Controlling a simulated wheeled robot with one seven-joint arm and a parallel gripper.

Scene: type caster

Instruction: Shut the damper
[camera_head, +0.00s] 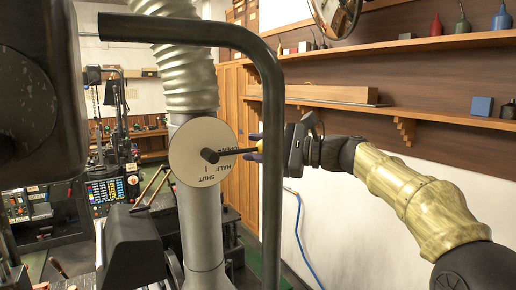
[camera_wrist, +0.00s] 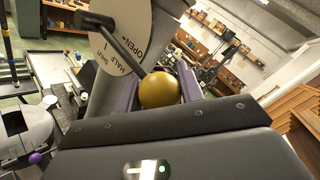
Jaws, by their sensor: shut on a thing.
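The damper's round cream dial (camera_head: 196,168) is on a grey vertical duct (camera_head: 202,235), with OPEN, HALF and SHUT printed around its edge. It also shows in the wrist view (camera_wrist: 138,22). A dark lever (camera_head: 232,152) runs from the hub to the right, by the OPEN marking. It ends in a gold ball knob (camera_wrist: 158,90). My gripper (camera_head: 257,147) is at the lever's outer end, shut on the knob, with purple fingers on either side in the wrist view. In the head view, a dark bent pipe hides part of my gripper.
The dark bent pipe (camera_head: 272,200) stands in front of my gripper, close to the dial's right. A ribbed hose (camera_head: 186,70) rises above the dial. A wooden shelf (camera_head: 400,108) runs along the right wall. Black machinery (camera_head: 135,245) stands at the lower left.

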